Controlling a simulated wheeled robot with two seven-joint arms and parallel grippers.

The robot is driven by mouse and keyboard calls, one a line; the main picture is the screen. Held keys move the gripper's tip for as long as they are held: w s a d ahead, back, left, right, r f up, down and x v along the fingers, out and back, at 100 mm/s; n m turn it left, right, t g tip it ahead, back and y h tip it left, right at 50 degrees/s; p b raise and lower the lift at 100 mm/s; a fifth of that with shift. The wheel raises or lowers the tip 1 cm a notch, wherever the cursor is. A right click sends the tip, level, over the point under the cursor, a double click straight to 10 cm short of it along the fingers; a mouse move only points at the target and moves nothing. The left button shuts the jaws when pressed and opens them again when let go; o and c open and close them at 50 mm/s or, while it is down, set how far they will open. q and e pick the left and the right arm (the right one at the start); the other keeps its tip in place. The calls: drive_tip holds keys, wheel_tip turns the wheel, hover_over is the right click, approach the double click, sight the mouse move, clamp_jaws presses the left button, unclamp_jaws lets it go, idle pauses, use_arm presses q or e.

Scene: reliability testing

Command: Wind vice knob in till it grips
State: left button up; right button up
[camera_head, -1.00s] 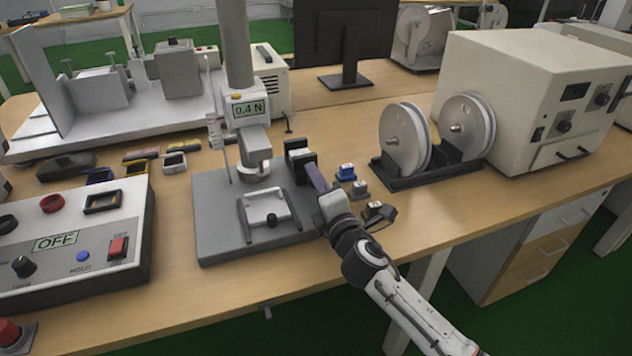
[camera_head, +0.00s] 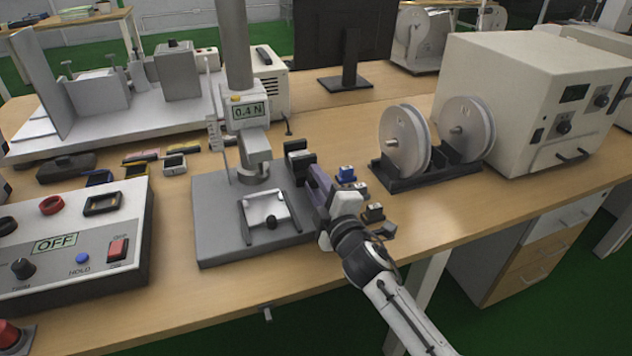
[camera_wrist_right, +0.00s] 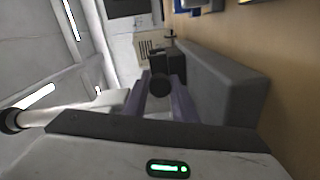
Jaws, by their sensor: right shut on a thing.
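A small black vice-like block (camera_head: 298,158) with pale parts stands at the right edge of the grey test stand's base plate (camera_head: 218,235). My right gripper (camera_head: 318,186) reaches it from the front right. In the right wrist view, its purple fingers (camera_wrist_right: 164,100) are shut on a round dark knob (camera_wrist_right: 160,87), with a black body (camera_wrist_right: 166,62) just behind. The head view hides the knob behind the gripper. A pale fixture (camera_head: 263,206) with its own dark knob sits on the plate, apart from the gripper. My left gripper is not in view.
The force display (camera_head: 247,110) above the plate reads 0.4 N. A control box (camera_head: 120,205) showing OFF stands at left. Small blocks (camera_head: 346,174) lie just right of the gripper. Farther right is a twin-disc stand (camera_head: 400,186). The table's front edge is close.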

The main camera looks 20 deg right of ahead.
drive_tip(key=shift+f, duration=0.1)
drive_tip(key=o, duration=1)
drive_tip(key=shift+o, duration=0.2)
drive_tip(key=shift+s, duration=0.1)
drive_tip(key=s, duration=1)
drive_tip(key=shift+s+d+r+p, duration=0.1)
drive_tip(key=shift+d+r+p, duration=0.1)
drive_tip(key=shift+d+p, duration=0.1)
